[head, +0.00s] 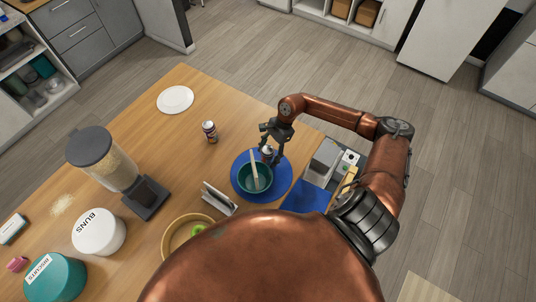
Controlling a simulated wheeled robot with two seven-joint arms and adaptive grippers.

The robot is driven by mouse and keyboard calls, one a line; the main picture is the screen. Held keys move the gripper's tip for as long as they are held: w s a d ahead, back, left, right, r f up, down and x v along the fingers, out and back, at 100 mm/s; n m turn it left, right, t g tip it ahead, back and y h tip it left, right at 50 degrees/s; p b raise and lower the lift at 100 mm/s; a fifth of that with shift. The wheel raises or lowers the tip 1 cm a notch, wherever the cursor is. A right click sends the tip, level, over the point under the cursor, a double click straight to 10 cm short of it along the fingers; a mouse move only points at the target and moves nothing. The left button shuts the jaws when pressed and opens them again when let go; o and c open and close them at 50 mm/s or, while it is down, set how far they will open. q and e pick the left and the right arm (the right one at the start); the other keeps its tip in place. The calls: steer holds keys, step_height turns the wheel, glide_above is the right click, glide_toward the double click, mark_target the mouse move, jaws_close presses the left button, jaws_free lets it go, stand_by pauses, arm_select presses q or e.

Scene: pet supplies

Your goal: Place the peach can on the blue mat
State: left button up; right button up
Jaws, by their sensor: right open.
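A round blue mat (283,181) lies on the wooden table with a teal bowl (246,188) on it. A small can (267,152) is at the mat's far edge, between the open fingers of my right gripper (273,152), which partly hide it. Its label is too small to read, and I cannot tell if its base rests on the mat. Another small can (210,132), with a red, white and dark label, stands upright left of the mat. I cannot tell from the labels which can holds peaches. My left gripper is out of view.
A pale utensil stands in the bowl. A tablet-like stand (219,199) and a wooden bowl (176,246) with green fruit are nearby. A flat blue rectangle (307,197) lies right of the mat. A white plate (175,100), dispenser (108,158) and BUNS tin (99,232) are left.

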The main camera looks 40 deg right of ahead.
steer(key=b+v, duration=0.2)
steer(key=v, duration=1)
steer(key=shift+w, duration=0.1)
